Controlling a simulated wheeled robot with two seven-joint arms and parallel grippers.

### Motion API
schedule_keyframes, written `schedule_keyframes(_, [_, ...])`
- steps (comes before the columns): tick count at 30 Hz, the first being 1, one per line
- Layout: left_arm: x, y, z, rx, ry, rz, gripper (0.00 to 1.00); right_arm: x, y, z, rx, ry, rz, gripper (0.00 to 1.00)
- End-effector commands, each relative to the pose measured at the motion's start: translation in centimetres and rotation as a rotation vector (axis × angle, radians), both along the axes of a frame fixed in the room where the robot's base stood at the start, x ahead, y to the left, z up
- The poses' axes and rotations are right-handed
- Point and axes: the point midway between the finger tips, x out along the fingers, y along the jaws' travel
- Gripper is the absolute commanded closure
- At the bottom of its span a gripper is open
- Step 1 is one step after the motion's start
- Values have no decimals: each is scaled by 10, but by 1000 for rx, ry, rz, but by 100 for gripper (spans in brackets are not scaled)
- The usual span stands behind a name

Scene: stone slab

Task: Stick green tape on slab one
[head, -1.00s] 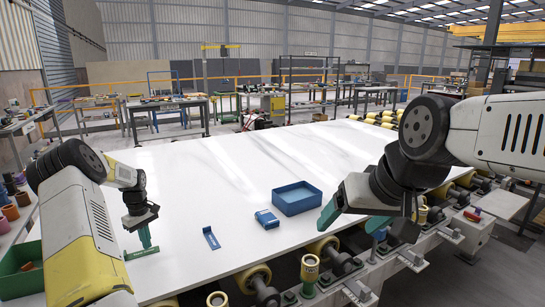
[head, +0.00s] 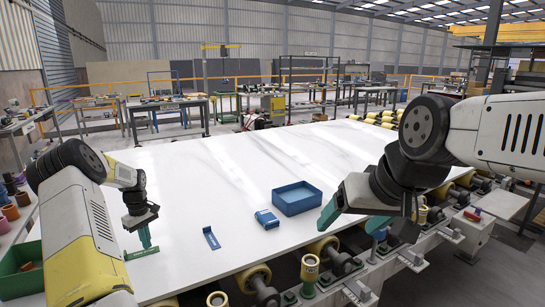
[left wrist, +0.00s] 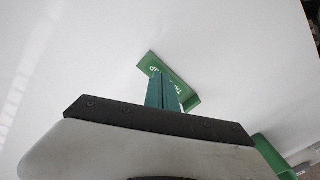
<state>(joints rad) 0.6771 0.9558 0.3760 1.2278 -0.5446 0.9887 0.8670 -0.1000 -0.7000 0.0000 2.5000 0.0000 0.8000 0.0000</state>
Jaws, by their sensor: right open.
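The green tape piece (head: 142,254) lies on the near left part of the white slab (head: 200,175). In the left wrist view the tape (left wrist: 180,72) shows white lettering and a raised edge. My left gripper (head: 146,239) points down at it. Its teal fingers (left wrist: 162,92) are close together at the tape's raised part, with only a thin seam between them; they cover part of it. My right gripper (head: 328,216) is open and empty above the slab's near right edge.
A blue angled piece (head: 211,238), a blue box-like item (head: 266,219) and a blue tray (head: 297,199) are on the slab to the right. A green bin (head: 20,272) stands at the left. Rollers (head: 310,268) line the near edge. The slab's far part is clear.

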Motion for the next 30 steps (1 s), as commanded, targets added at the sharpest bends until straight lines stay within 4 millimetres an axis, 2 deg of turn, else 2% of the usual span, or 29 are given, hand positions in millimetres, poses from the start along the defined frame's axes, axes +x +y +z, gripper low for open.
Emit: schedule_keyframes(30, [0, 0, -17, -1, 1, 0, 100, 0, 0, 0, 0, 0, 0, 20])
